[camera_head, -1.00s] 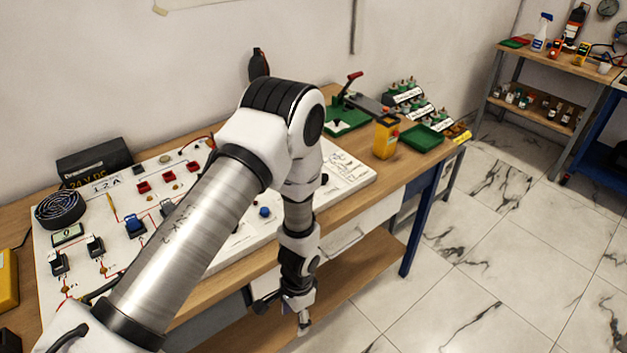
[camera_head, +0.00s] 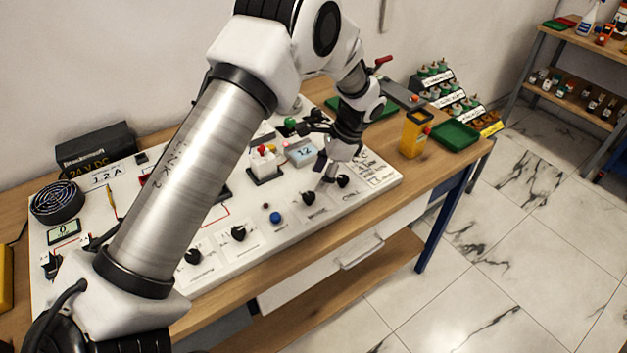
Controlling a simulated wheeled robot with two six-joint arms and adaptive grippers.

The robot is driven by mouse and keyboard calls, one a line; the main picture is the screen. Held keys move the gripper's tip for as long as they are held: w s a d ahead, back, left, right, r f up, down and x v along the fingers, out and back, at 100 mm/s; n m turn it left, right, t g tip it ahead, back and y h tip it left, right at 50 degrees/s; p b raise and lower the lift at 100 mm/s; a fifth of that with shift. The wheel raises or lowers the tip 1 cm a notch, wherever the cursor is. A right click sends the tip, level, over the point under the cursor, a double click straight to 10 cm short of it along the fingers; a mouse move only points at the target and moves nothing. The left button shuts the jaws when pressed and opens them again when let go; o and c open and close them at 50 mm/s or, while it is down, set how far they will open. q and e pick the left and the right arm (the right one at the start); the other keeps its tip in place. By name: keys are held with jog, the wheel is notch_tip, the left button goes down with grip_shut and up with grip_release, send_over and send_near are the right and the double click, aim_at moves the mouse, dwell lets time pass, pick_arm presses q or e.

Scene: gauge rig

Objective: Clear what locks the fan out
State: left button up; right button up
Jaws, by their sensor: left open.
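The black round fan (camera_head: 57,202) sits at the left end of the white panel (camera_head: 262,245), with a small display (camera_head: 64,231) reading 0 beside it. Black knobs stand along the panel's front: one at the left (camera_head: 193,256), one beside it (camera_head: 238,233), one further right (camera_head: 309,197) and one at the right (camera_head: 343,181). A blue button (camera_head: 275,217) sits between them. My left gripper (camera_head: 322,165) is open above the panel's right part, close to the two right knobs; contact cannot be told. My left arm hides the panel's middle. My right gripper is not in view.
A black 24 V DC supply (camera_head: 95,150) stands behind the panel. A small lamp block (camera_head: 265,163) and a blue-screened meter (camera_head: 300,152) stand near my gripper. A yellow box (camera_head: 414,134) and green tray (camera_head: 455,135) are at the right. Floor is clear right of the bench.

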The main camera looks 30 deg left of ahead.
aim_at(310, 193)
pick_arm(q)
jog(key=shift+s+a+f+p, duration=0.15)
jog(key=shift+s+f+p, duration=0.05)
jog(key=shift+s+f, duration=0.4)
jog(key=shift+s+a+f+p, duration=0.15)
jog(key=shift+s+f+p, duration=0.05)
jog(key=shift+s+f, duration=0.4)
jog(key=f, duration=0.2)
jog(key=a, duration=0.1)
jog(key=shift+w+a+f, duration=0.1)
jog(key=shift+w+f, duration=0.2)
jog(key=shift+f, duration=0.1)
jog(key=shift+w+a+f, duration=0.1)
jog(key=shift+w+f, duration=0.05)
jog(key=shift+f, duration=0.05)
jog(key=shift+s+d+r, duration=0.2)
jog(key=shift+c, duration=0.4)
jog(key=shift+s+d+r, duration=0.1)
jog(key=c, duration=0.5)
grip_shut()
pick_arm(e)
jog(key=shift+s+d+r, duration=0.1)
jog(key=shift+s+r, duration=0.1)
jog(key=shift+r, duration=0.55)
pick_arm(q)
jog(key=shift+s+f, duration=0.1)
jog(key=shift+f, duration=0.15)
